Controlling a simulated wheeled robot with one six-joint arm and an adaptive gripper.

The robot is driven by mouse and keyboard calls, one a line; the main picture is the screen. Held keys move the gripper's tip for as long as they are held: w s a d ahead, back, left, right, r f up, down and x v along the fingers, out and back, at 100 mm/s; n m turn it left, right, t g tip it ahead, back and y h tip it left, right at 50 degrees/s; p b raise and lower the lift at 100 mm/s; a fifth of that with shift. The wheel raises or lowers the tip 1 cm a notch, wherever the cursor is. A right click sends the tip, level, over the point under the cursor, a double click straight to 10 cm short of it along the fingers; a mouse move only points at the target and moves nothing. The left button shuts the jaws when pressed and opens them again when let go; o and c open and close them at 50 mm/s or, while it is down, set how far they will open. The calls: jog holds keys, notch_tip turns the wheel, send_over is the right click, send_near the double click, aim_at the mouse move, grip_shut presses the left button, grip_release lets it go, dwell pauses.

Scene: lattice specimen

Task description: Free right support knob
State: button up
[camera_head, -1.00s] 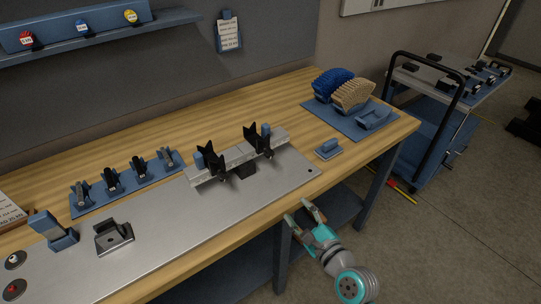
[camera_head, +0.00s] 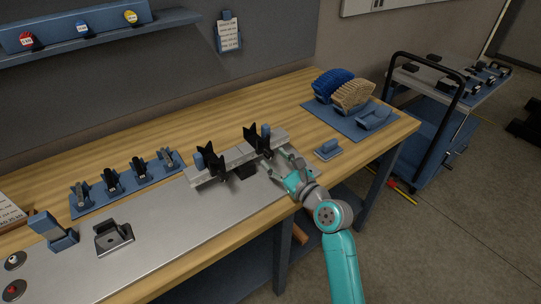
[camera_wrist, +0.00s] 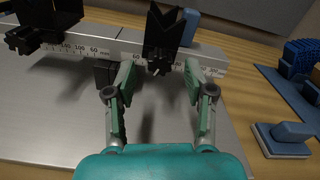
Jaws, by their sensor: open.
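The right support, a black V-shaped holder (camera_wrist: 162,32), stands on the scaled metal rail (camera_wrist: 208,62); it also shows in the head view (camera_head: 251,139). Its black knob (camera_wrist: 157,68) faces my wrist camera at the support's foot. My gripper (camera_wrist: 158,82) is open, with one green finger on each side of the knob in the picture. I cannot tell whether the fingers touch it. In the head view my gripper (camera_head: 281,159) is at the front of the rail's right end, where the knob is hidden. The left support (camera_head: 211,160) stands farther left on the rail.
A blue block (camera_wrist: 188,26) is beside the right support. A dark block (camera_wrist: 105,73) sits below the rail, left of my gripper. A blue pad with a handle (camera_head: 327,149) and a mat with brushes (camera_head: 345,119) lie to the right.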

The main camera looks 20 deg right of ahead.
jog(key=shift+x, duration=1.5)
jog(key=shift+s, duration=0.1)
grip_shut()
